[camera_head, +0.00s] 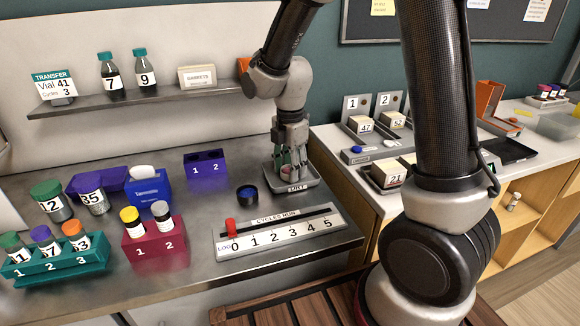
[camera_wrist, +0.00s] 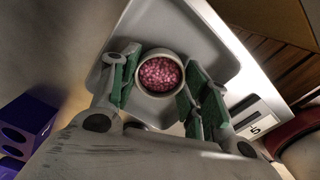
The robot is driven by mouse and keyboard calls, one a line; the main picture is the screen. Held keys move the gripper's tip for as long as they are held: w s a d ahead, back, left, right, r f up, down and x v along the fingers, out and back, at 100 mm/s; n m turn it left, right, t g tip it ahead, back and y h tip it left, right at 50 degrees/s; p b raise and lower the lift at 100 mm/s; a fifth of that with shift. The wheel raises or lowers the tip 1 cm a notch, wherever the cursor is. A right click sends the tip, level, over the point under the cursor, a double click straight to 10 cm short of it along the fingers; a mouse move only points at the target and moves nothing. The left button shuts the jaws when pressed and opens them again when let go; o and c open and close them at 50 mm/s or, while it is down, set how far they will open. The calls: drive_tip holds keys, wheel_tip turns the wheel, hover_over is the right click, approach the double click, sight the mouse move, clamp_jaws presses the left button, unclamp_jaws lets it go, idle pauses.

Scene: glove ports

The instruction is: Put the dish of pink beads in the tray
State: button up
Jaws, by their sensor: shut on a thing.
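The dish of pink beads (camera_wrist: 160,74) is a small round pale dish filled with pink beads. My gripper (camera_wrist: 155,85) has its green-padded fingers on either side of the dish and is shut on it. In the wrist view the dish lies over the grey tray (camera_wrist: 218,72), inside its rim. In the head view my gripper (camera_head: 290,160) points down over the tray (camera_head: 308,180), which has a label on its front. The fingers mostly hide the dish there. I cannot tell whether the dish touches the tray floor.
The cycles slider board (camera_head: 280,232) lies in front. A red rack (camera_head: 155,242) holds two vials. A shelf (camera_head: 160,95) with bottles runs behind.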

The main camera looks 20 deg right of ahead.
drive_tip(key=shift+f, duration=0.1)
drive_tip(key=o, duration=0.8)
wheel_tip(320, 180, up, 12)
drive_tip(key=s+d+r+m+t, duration=0.1)
drive_tip(key=s+d+r+m, duration=0.2)
drive_tip(key=d+r+m, duration=0.1)
drive_tip(key=s+d+m+t, duration=0.1)
drive_tip(key=s+d+m, duration=0.2)
drive_tip(key=s+m, duration=0.2)
drive_tip(key=s+d+r+m+t, duration=0.1)
drive_tip(key=s+d+m, duration=0.3)
drive_tip(key=s+m, duration=0.2)
drive_tip(key=s+d+r+m+t, duration=0.1)
drive_tip(key=s+d+m, duration=0.3)
drive_tip(key=s+m, duration=0.2)
drive_tip(key=shift+r+m, duration=0.2)
drive_tip(key=shift+m, duration=0.5)
